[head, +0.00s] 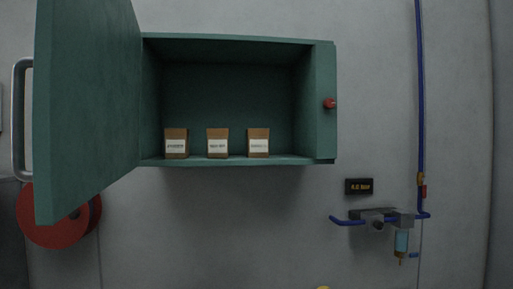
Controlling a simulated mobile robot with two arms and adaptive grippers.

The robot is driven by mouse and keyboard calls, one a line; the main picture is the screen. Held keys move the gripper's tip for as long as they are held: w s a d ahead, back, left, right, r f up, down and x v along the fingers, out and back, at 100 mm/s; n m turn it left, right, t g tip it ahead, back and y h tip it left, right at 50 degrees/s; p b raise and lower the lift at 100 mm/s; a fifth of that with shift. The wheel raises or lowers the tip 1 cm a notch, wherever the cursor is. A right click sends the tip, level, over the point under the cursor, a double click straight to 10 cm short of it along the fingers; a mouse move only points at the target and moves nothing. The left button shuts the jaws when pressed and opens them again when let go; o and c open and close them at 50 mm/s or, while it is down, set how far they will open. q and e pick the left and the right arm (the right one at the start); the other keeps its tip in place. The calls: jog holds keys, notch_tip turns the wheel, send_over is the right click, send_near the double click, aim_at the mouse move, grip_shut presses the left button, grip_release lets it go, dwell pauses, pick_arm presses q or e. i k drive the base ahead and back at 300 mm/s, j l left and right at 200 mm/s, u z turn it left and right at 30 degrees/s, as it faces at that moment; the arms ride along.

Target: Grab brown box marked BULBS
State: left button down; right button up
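Three small brown boxes with white labels stand in a row on the floor of an open green wall cabinet (240,162). The left box (176,134), the middle box (217,134) and the right box (258,133) all stand upright with gaps between them. The label print is too small to read, so I cannot tell which one is marked BULBS. Neither of my grippers shows in the head view.
The cabinet door (88,100) is swung open to the left, with a silver handle (18,120). A red reel (60,222) is below it. A blue pipe (421,90) and a regulator (385,219) are on the right wall. The space before the cabinet opening looks clear.

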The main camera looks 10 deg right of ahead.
aim_at(217, 139)
jog(key=i+j+u, duration=0.3)
jog(key=j, duration=0.15)
jog(key=i+j+u, duration=0.3)
jog(key=i+j+z, duration=0.15)
jog(key=i+j, duration=0.25)
